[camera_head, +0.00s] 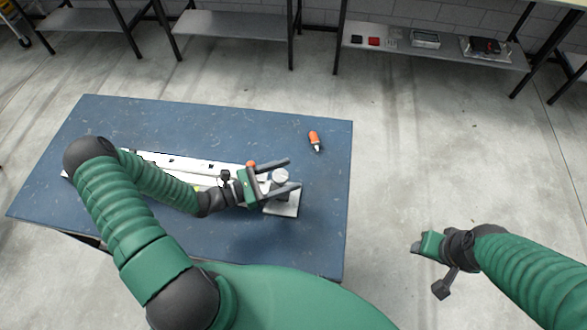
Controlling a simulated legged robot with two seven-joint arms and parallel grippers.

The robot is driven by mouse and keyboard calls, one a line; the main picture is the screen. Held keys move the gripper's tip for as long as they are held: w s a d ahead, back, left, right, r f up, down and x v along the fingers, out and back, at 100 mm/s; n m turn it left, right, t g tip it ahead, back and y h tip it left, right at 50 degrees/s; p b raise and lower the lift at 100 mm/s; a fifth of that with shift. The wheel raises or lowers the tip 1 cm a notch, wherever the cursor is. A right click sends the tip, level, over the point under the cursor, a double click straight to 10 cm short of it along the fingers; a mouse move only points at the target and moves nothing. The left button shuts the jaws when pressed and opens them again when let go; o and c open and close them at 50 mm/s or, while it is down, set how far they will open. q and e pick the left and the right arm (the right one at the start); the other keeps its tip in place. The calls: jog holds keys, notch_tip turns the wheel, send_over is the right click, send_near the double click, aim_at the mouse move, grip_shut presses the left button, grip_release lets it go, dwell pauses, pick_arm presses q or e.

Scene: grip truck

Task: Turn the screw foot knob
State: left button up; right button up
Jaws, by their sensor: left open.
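My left gripper (293,174) is open over the right half of the blue table. Its two dark fingers lie on either side of a round pale grey knob (280,176). I cannot tell whether the fingers touch it. The knob sits above a pale square foot plate (284,207), at the right end of a long white rail (160,159). My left arm and gripper hide part of the rail. My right gripper (414,247) is to the right of the table, over the floor, away from the knob. Its fingers are too unclear to judge.
The blue table (220,120) has free room behind the rail and at its right edge. An orange-capped item (314,139) lies near the back right. A small orange part (251,164) shows beside my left gripper. Shelves (435,55) stand along the far wall.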

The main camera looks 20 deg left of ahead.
pick_arm(q)
jog(key=shift+w+f, duration=0.15)
jog(key=shift+w, duration=0.7)
jog(key=shift+c, duration=0.7)
jog(key=shift+d, duration=0.55)
jog(key=c, duration=0.7)
jog(key=shift+c, duration=2.3)
jog(key=shift+a, duration=0.15)
jog(key=shift+c, duration=0.4)
pick_arm(e)
jog(key=shift+s+a+r, duration=0.1)
jog(key=shift+a+r, duration=0.15)
jog(key=shift+a, duration=0.2)
pick_arm(q)
jog(key=shift+g+h, duration=0.3)
jog(key=shift+g, duration=0.1)
pick_arm(e)
jog(key=shift+f, duration=0.15)
